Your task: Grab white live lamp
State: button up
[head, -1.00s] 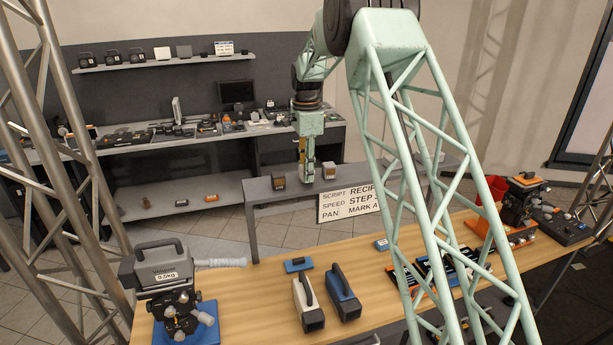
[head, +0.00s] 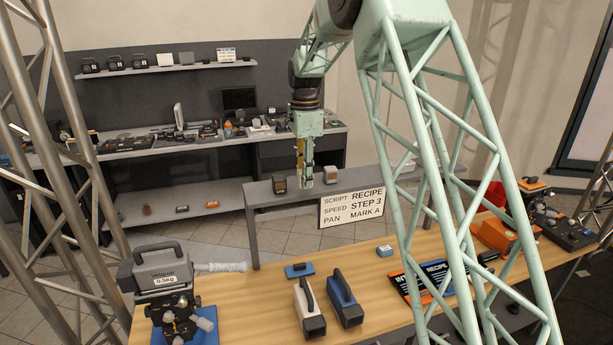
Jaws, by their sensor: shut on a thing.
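My gripper (head: 305,180) points down at the grey bench (head: 262,197), in the gap between two small dark blocks. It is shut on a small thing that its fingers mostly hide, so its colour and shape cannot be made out. I cannot tell whether either is a lamp, or whether the held thing touches the bench.
A sign (head: 351,206) hangs at the bench front. My truss link crosses the table's right part. Grey tiled floor lies behind.

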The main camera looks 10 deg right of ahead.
jog(key=s+a+r+b, duration=0.1)
jog(key=s+a, duration=0.2)
jog(key=s, duration=0.6)
jog(key=shift+a+b, duration=0.3)
jog(key=shift+b, duration=0.05)
dwell(0.4)
